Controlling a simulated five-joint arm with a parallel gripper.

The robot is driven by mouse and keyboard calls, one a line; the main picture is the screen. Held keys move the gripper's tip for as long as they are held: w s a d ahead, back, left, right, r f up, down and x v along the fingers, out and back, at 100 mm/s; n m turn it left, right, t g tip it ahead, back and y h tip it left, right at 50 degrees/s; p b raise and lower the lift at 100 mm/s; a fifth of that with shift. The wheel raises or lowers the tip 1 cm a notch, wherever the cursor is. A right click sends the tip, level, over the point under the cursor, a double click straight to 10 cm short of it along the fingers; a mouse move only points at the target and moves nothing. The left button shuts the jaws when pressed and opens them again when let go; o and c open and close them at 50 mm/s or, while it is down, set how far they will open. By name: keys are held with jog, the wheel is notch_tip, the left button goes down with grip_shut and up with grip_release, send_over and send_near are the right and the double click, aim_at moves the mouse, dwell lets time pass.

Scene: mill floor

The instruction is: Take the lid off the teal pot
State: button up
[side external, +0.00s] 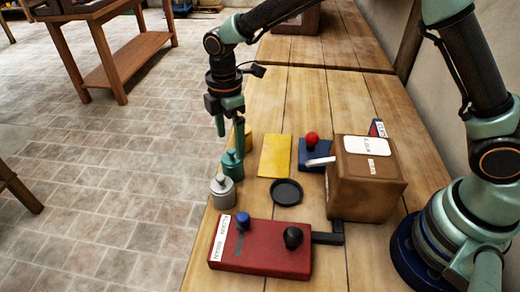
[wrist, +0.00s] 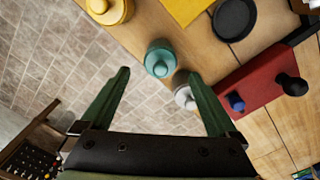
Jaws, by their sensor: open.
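The teal pot (side external: 231,168) stands near the left edge of the wooden table, with its lid (side external: 232,155) on top. In the wrist view the teal pot (wrist: 160,53) shows from above, with a pale knob on its lid (wrist: 160,69). My gripper (side external: 229,137) is open and empty, pointing down above and near the pot. In the wrist view its green fingers (wrist: 158,75) are apart, and the pot lies just beyond and between their tips. I see no contact with the lid.
A grey pot (side external: 223,192) stands close to the teal one, and a yellow pot (wrist: 110,8) on its other side. A yellow mat (side external: 275,156), black dish (side external: 286,192), brown box (side external: 367,185) and red board (side external: 265,253) lie to the right. Tiled floor (side external: 110,170) is left.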

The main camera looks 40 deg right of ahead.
aim_at(231, 150)
jog(key=shift+f, duration=1.85)
jog(key=c, duration=1.4)
jog(key=shift+c, duration=0.2)
jog(key=shift+r, duration=0.15)
